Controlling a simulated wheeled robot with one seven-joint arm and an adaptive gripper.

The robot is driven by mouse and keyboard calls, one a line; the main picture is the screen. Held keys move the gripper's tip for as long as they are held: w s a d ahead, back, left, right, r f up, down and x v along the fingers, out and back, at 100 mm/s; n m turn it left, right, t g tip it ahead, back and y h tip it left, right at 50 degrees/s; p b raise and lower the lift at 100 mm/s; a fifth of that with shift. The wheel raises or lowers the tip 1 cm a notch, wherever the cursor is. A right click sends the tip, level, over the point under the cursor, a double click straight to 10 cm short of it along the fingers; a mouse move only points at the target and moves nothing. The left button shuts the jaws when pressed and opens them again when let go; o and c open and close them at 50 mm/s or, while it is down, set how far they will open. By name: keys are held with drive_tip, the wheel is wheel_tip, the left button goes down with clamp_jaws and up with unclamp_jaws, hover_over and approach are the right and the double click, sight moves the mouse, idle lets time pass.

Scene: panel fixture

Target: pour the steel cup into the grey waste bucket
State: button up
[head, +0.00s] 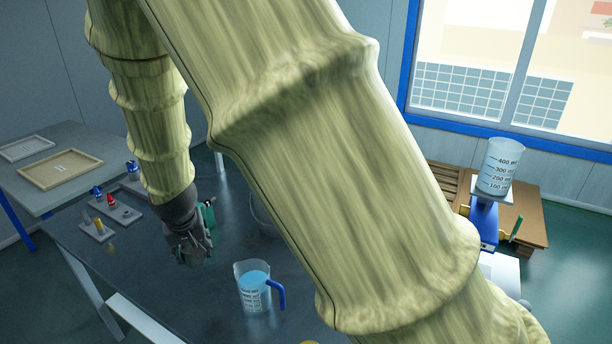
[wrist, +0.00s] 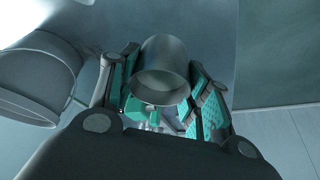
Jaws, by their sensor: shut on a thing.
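The steel cup (wrist: 163,55) is between the green-padded fingers of my gripper (wrist: 160,95) in the wrist view, and the gripper is shut on it. One open-looking end of the cup shows there; I cannot tell what it holds. In the head view my gripper (head: 188,247) hangs over the dark table, left of the blue-handled jug; the cup cannot be made out there. A large grey round vessel, seemingly the waste bucket (wrist: 40,68), is at the left of the wrist view, beside and apart from the cup. In the head view my arm hides most of the bucket's area.
A clear jug (head: 253,289) of blue liquid stands on the dark table (head: 205,305). A holder with small coloured items (head: 118,211) and trays (head: 60,169) are at left. A clear graduated beaker (head: 499,169) stands on a blue stand at right. My arm blocks the middle.

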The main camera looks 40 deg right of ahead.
drive_tip(key=w+d+r+m+h+p, duration=0.1)
drive_tip(key=w+d+r+m+p, duration=0.2)
drive_tip(key=w+d+p, duration=0.7)
drive_tip(key=w+d+r+m+g+h+p, duration=0.1)
drive_tip(key=w+d+r+m+p, duration=0.2)
drive_tip(key=w+d+p, duration=0.7)
drive_tip(key=w+d, duration=0.2)
drive_tip(key=d, duration=0.3)
drive_tip(key=w+d+r, duration=0.1)
drive_tip(key=w+d, duration=0.2)
drive_tip(key=d, duration=0.3)
drive_tip(key=shift+w+r+m+g+p, duration=0.3)
drive_tip(key=shift+p, duration=0.05)
drive_tip(key=shift+s, duration=0.2)
drive_tip(key=shift+s+d+r+m+t+y, duration=0.1)
drive_tip(key=shift+s+d+m+t+y, duration=0.1)
drive_tip(key=shift+s+t, duration=0.5)
drive_tip(key=shift+s+d+r+m+t+y, duration=0.15)
drive_tip(key=shift+s+t+y, duration=0.05)
drive_tip(key=shift+s+t, duration=0.5)
drive_tip(key=shift+s+d+r+m+t+y, duration=0.1)
drive_tip(key=shift+s+d+m+t+y, duration=0.1)
drive_tip(key=shift+s+t, duration=0.5)
drive_tip(key=shift+f+t, duration=0.25)
drive_tip(key=shift+t, duration=0.05)
drive_tip(key=shift+s+d+f+t+b, duration=0.3)
drive_tip(key=shift+s+f+t+b, duration=0.5)
drive_tip(key=shift+b, duration=0.95)
